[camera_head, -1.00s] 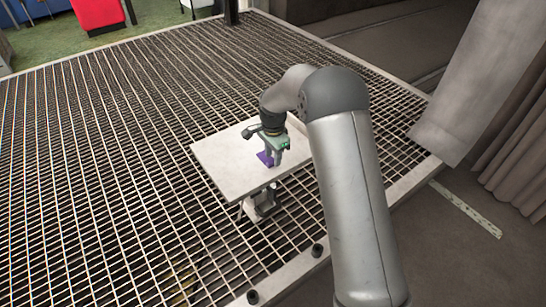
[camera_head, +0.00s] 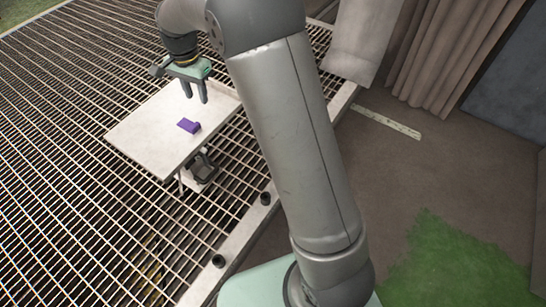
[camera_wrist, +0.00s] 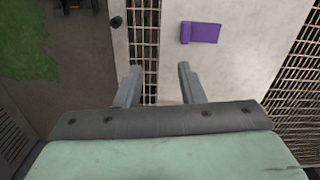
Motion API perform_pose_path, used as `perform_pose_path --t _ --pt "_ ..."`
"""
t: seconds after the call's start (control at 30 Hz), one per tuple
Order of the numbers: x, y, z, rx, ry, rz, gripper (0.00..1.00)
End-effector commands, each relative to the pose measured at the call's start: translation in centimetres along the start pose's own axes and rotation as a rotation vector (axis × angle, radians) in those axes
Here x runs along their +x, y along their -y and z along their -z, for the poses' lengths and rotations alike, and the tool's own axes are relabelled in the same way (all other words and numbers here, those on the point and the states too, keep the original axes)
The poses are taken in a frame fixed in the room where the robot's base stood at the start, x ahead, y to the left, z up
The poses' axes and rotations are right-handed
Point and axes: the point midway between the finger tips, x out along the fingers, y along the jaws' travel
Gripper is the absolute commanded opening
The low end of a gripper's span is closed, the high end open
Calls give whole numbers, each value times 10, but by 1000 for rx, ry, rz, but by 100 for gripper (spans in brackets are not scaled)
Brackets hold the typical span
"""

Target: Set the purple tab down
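The purple tab (camera_head: 188,126) lies on a white board (camera_head: 135,133) that stands raised above the metal grating. My gripper (camera_head: 196,100) is above the board, a little up from the tab in the head view, with its two fingers apart and nothing between them. In the wrist view, the tab (camera_wrist: 200,33) lies on the pale board (camera_wrist: 240,75), beyond the fingertips and right of the middle. My gripper (camera_wrist: 158,68) shows there with an empty gap between its fingers. The tab is clear of both fingers.
The grating (camera_head: 60,190) spreads around the board, with a pale edge beam (camera_head: 245,225) and dark knobs (camera_head: 218,261) along its near side. A dark bracket (camera_head: 203,170) sits under the board. The board around the tab is clear.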

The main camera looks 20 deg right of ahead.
Motion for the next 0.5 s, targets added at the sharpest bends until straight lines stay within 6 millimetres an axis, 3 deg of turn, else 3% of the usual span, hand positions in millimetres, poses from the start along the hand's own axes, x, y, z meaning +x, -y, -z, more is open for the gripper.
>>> perform_pose_path --t 0.03,0.1,0.2,0.3,0.4,0.5 --pt "-16 -30 -4 -56 -5 5 36" --pt "-29 -75 -14 -166 -6 5 36" --pt "-40 -142 -37 -335 -8 6 36" --pt "-39 -205 -64 -496 -9 6 36" --pt "-30 -255 -91 -630 -10 6 36" --pt "-19 -290 -112 -730 -9 6 36"
